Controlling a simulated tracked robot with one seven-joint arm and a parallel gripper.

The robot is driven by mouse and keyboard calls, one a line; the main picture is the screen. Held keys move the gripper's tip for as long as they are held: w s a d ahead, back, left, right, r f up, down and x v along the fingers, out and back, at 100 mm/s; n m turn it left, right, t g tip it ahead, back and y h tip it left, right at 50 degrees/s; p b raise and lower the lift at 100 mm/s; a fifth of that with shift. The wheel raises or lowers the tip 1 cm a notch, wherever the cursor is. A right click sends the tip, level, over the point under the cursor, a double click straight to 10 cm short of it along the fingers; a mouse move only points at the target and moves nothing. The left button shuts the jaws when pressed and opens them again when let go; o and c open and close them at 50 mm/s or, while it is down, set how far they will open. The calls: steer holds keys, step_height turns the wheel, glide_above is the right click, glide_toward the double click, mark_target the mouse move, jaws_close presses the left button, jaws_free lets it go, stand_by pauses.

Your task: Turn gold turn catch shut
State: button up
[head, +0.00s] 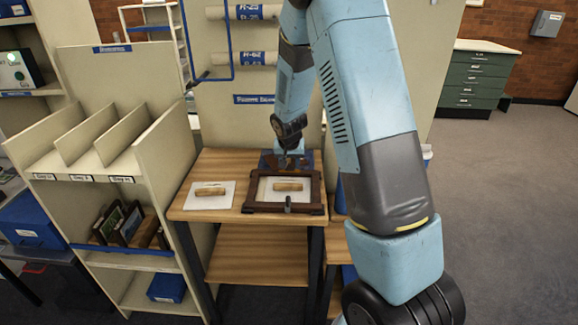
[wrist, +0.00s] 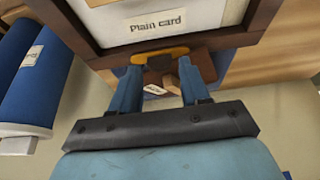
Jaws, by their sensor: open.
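The gold turn catch (wrist: 158,55) shows in the wrist view at the outer edge of a dark wooden frame (wrist: 112,57). It lies roughly along that edge, between the fingertips. My gripper (wrist: 163,70) is open, one blue finger on each side of the catch; I cannot tell whether either touches it. In the head view my gripper (head: 284,158) is at the back edge of the frame (head: 255,207), which lies flat on a wooden table (head: 228,160). The catch cannot be made out there. A card labelled "Plain card" (wrist: 165,22) lies inside the frame.
A white card (head: 225,204) with a wooden piece (head: 210,190) lies left of the frame. A wooden piece (head: 288,187) lies within the frame. A slotted shelf unit (head: 165,150) stands close left. Blue rolls (wrist: 38,75) show at left in the wrist view.

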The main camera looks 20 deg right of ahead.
steer(key=shift+x, duration=1)
steer(key=c, duration=0.8)
